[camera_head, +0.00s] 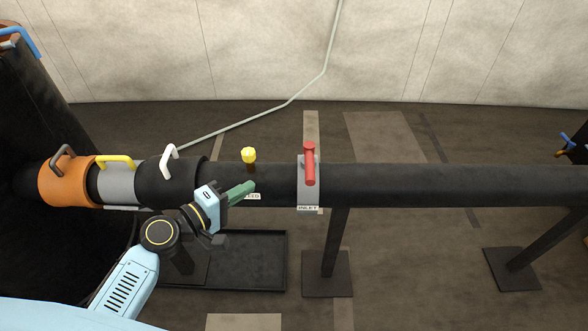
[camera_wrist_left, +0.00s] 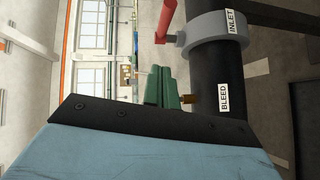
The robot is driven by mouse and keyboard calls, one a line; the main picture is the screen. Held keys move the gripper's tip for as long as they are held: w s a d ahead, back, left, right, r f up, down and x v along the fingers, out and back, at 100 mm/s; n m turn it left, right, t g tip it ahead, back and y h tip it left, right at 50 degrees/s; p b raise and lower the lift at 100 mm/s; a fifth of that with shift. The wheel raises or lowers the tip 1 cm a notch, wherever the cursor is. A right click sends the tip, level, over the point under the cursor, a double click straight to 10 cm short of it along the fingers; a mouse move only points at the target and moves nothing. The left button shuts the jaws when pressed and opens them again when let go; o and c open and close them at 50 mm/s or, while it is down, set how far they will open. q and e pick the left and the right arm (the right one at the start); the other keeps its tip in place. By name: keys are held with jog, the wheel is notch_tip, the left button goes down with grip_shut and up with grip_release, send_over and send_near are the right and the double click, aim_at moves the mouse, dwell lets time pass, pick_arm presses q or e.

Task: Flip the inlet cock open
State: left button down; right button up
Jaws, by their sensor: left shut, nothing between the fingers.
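The inlet cock has a red lever (camera_head: 310,164) on a grey collar (camera_head: 308,196) around the black pipe (camera_head: 430,185). In the head view the lever lies across the pipe's line. In the left wrist view the red lever (camera_wrist_left: 167,20) shows at the top beside the grey collar (camera_wrist_left: 205,38) and the INLET label (camera_wrist_left: 235,22). My left gripper (camera_head: 250,187), with green fingers, is shut and empty. It is left of the lever and apart from it, near the bleed fitting. Its fingers (camera_wrist_left: 163,84) show in the left wrist view. My right gripper is not in view.
A yellow bleed knob (camera_head: 249,155) stands on the pipe just beyond my left fingers. Orange, grey and black sleeves with handles (camera_head: 66,182) sit at the left. A dark tray (camera_head: 250,262) lies below. The pipe right of the collar is clear.

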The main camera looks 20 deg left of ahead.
pick_arm(q)
send_near(310, 162)
jog(key=w+a, duration=0.2)
jog(key=d, duration=0.1)
jog(key=w+d+f, duration=0.1)
jog(key=w+d+p, duration=0.1)
jog(key=shift+d+f, duration=0.3)
jog(key=shift+d, duration=0.1)
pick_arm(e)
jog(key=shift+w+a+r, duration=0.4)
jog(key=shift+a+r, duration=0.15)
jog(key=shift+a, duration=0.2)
pick_arm(q)
jog(key=shift+d, duration=0.1)
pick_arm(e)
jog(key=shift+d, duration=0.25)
